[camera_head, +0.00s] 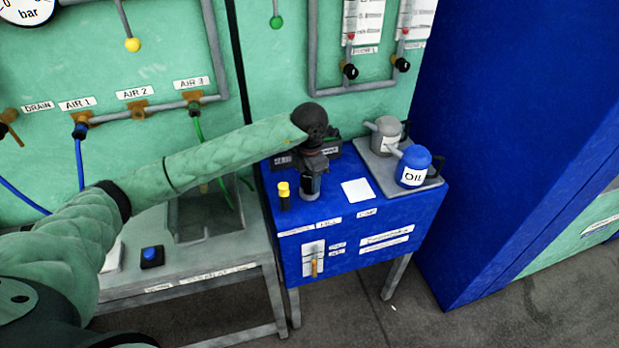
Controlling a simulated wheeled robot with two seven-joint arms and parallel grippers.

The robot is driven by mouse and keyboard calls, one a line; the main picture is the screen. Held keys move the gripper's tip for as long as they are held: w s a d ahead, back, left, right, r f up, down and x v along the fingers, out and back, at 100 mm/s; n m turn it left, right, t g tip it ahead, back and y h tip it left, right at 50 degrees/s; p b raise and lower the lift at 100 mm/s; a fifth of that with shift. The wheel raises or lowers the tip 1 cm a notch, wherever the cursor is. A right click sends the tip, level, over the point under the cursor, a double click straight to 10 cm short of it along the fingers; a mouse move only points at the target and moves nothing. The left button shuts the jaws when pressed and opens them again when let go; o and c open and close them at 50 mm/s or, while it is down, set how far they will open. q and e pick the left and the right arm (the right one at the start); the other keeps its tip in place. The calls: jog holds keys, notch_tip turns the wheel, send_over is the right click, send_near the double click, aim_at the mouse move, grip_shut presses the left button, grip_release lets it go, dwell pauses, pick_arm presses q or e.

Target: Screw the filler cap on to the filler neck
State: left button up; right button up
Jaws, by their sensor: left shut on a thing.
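My left gripper (313,168) points down over the top of the blue cabinet. It is shut on the filler cap, which the fingers and wrist hide almost wholly. Directly below the fingers stands the dark filler neck with a grey base (311,190), behind the FILL label. The gripper is right at the top of the neck. I cannot tell whether the cap touches the neck or is seated on it. My right gripper is not in view.
A yellow-topped dark fitting (284,190) stands close left of the neck. A bare white pad (357,190) lies to the right. A grey can (386,137) and a blue OIL can (412,167) stand on a grey tray (376,170). A grey bench (215,262) is at the left.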

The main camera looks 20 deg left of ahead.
aim_at(309, 177)
pick_arm(q)
jog(key=shift+f+b, duration=0.8)
jog(key=shift+f, duration=0.05)
jog(key=o, duration=1)
jog(key=shift+o, duration=0.2)
notch_tip(309, 177, up, 6)
jog(key=shift+r+b, duration=0.1)
jog(key=shift+b, duration=1.15)
jog(key=shift+r, duration=0.75)
